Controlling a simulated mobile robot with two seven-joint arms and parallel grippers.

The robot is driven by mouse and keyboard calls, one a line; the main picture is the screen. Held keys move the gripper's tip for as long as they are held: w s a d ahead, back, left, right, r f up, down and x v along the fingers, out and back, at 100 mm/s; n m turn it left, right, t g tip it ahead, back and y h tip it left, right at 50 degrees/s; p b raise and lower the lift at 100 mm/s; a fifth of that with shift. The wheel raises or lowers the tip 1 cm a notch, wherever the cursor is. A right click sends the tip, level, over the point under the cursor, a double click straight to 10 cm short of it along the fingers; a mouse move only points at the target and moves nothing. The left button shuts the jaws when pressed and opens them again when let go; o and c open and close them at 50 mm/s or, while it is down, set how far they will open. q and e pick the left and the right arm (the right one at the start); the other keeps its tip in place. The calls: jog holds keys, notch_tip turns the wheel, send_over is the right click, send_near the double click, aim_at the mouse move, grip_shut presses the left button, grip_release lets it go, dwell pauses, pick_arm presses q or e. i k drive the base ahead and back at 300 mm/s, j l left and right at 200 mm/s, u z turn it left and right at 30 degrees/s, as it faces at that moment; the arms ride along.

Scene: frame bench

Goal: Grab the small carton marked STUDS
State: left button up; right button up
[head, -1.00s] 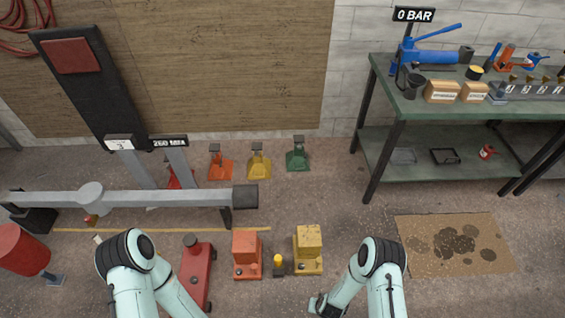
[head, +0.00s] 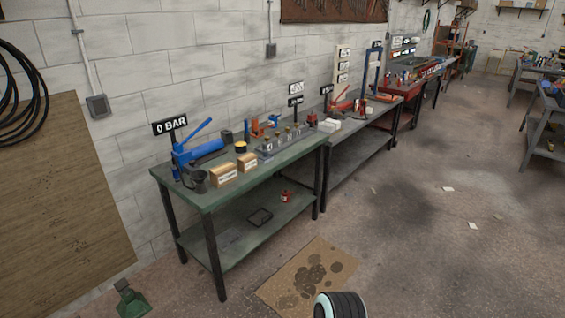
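Two small brown cartons with white labels stand on the near part of the green bench (head: 285,158) in the head view. The nearer, larger carton (head: 223,175) is on the left, and the smaller carton (head: 247,163) is just to its right and behind. The label print is too small to read, so I cannot tell which is marked STUDS. Neither of my grippers is in view; only a rounded part of my arm shows at the bottom edge.
A blue pump (head: 203,150) and a black cup (head: 199,181) stand left of the cartons. A grey block with several pegs (head: 281,146) is to their right. A stained mat (head: 275,290) lies before the bench. Open floor extends right.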

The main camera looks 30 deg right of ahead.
aim_at(246, 162)
jog(key=z, duration=0.85)
jog(key=i+u, duration=0.15)
jog(key=u, duration=0.25)
jog(key=i+l+u, duration=0.1)
jog(key=u, duration=0.3)
jog(key=i+l+u, duration=0.1)
jog(key=u, duration=0.25)
jog(key=i+l+u, duration=0.15)
jog(key=l, duration=0.2)
jog(key=i+l+u, duration=0.2)
jog(key=l, duration=0.2)
jog(key=l+u, duration=0.15)
jog(key=l, duration=0.2)
jog(key=i+l, duration=0.1)
jog(key=l, duration=0.3)
jog(key=i+l+u, duration=0.1)
jog(key=l, duration=0.3)
jog(key=i+l, duration=0.15)
jog(key=l, duration=0.25)
jog(key=i+l+u, duration=0.1)
jog(key=l, duration=0.35)
jog(key=i+l, duration=0.1)
jog(key=l, duration=0.3)
